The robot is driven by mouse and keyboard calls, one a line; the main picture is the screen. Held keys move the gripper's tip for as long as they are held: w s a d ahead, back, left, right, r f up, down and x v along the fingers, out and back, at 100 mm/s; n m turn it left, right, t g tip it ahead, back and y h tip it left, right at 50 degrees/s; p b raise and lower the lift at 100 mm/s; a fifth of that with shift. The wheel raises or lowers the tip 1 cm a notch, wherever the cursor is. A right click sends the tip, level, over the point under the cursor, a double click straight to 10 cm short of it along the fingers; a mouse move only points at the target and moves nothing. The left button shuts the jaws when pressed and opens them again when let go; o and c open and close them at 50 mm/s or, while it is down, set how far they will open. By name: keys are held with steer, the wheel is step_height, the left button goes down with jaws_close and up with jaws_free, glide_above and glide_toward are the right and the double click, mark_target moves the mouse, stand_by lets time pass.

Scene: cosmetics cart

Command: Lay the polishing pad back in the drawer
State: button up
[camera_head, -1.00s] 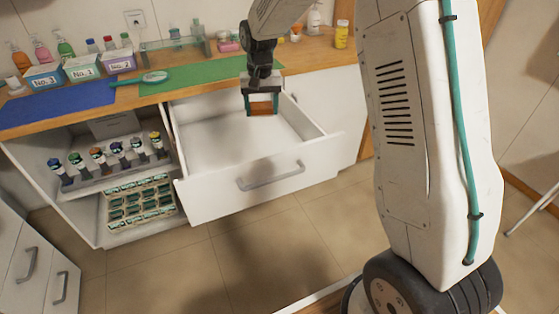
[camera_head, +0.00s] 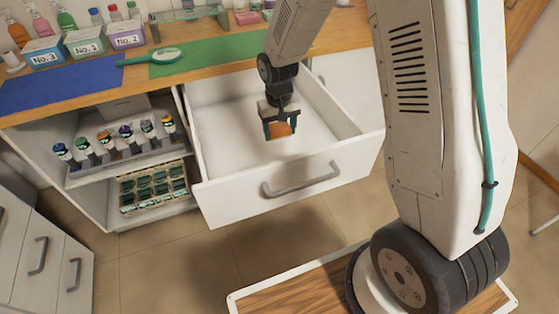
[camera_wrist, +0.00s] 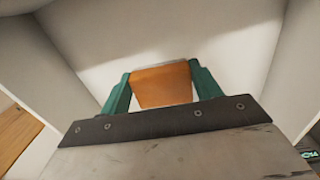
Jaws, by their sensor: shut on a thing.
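The polishing pad (camera_head: 280,129) is a small orange block. My gripper (camera_head: 280,131) is shut on it, with one green finger on each side. In the head view they are inside the open white drawer (camera_head: 225,140), above or near its floor; I cannot tell whether the pad touches the floor. In the wrist view the orange pad (camera_wrist: 162,84) sits between the green fingers (camera_wrist: 162,92), with the drawer's pale interior (camera_wrist: 225,45) behind it. The drawer is pulled well out and looks otherwise empty.
The drawer front with its grey handle (camera_head: 300,182) stands out over the tiled floor. Open shelves with bottles (camera_head: 125,137) and a compartment tray (camera_head: 153,188) are left of the drawer.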

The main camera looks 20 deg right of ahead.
steer(key=f, duration=0.2)
steer(key=s+f, duration=0.1)
steer(key=f, duration=0.3)
steer(key=shift+s+a, duration=0.1)
steer(key=shift+s, duration=0.15)
steer(key=shift+f, duration=2.55)
steer(key=o, duration=1)
steer(key=shift+f, duration=0.15)
steer(key=shift+o, duration=0.2)
